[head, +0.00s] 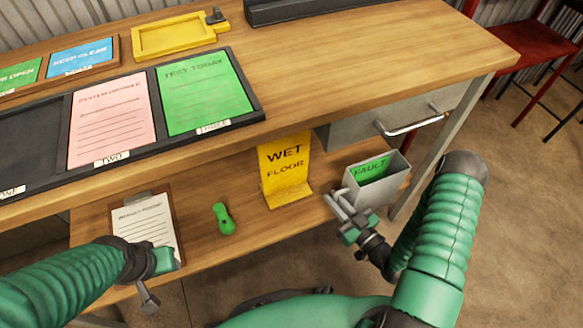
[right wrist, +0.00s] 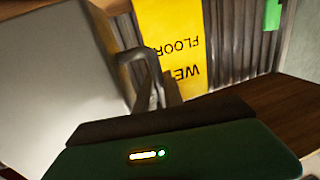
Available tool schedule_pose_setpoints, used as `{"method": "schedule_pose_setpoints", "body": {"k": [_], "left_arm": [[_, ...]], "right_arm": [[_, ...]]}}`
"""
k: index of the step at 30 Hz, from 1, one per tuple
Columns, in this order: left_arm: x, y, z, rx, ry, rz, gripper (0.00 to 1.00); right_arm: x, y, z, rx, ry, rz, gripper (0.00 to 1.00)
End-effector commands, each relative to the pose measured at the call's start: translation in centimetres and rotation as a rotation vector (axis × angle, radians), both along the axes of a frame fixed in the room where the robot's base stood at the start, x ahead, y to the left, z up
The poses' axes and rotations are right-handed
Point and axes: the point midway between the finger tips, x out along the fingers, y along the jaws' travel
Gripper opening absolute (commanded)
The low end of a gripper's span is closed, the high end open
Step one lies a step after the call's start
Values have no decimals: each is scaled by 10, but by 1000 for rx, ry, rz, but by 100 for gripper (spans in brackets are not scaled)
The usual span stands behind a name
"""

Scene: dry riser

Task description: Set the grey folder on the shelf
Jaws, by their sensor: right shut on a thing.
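The grey folder (head: 394,184) is an open-topped grey holder with a green FAULT card (head: 370,170) in it. It is upright, slightly tilted, at the right end of the lower shelf (head: 240,246). I cannot tell whether it touches the shelf. My right gripper (head: 343,207) is shut on a grey handle at its left side. In the right wrist view the folder (right wrist: 55,60) fills the left, with the handle (right wrist: 145,70) at the jaws. My left gripper (head: 150,296) is low at the left by a clipboard; its jaws are not clear.
A yellow WET FLOOR sign (head: 285,170) stands left of the folder. A green tool (head: 223,218) and a clipboard (head: 146,222) lie on the shelf. Above are the worktop (head: 380,55), a drawer (head: 400,120) and a table leg (head: 440,130). A red stool (head: 530,42) stands back right.

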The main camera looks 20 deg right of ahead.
Motion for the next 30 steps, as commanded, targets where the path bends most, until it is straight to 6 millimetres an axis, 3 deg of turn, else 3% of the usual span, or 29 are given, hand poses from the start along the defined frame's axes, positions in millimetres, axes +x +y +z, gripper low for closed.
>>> {"method": "schedule_pose_setpoints", "body": {"k": [5, 18, 28, 30], "left_arm": [[0, 0, -16, 0, 0, 0, 38], [0, 0, -61, 0, 0, 0, 38], [0, 0, -73, 0, 0, 0, 38], [0, 0, -82, 0, 0, 0, 38]], "right_arm": [[28, -10, -6, -6, -6, 2, 0], [127, -45, -16, -5, -6, 1, 0], [150, -54, -17, -4, -4, 0, 0], [149, -53, -30, -1, 0, 0, 0]]}}
